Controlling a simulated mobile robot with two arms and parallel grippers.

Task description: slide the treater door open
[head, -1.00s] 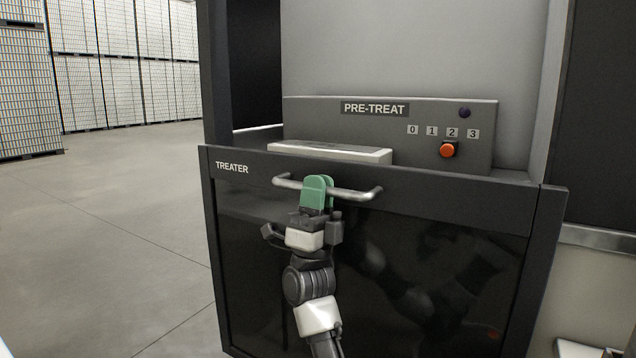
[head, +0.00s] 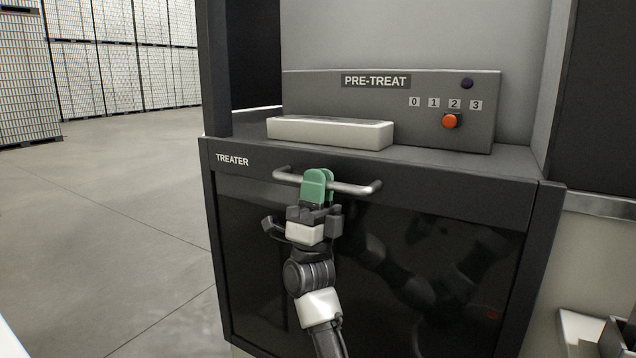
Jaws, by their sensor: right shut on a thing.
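The treater door (head: 460,208) is a dark panel with a glossy black window, marked "TREATER" at its upper left. A silver bar handle (head: 352,188) runs across its upper part. My right gripper (head: 318,186), with green finger pads, is shut on the handle bar, left of its middle. The pads hide the piece of bar they hold. The door's top edge sits low enough that the shelf behind it and the front of a pale tray (head: 330,134) show. My left gripper is out of view.
Above the shelf is a grey panel (head: 380,110) marked "PRE-TREAT", with a red-orange knob (head: 451,121) by the numbers 0 to 3. Dark frame posts flank the opening. Open concrete floor (head: 110,230) lies to the left, with stacked pallets (head: 110,60) behind.

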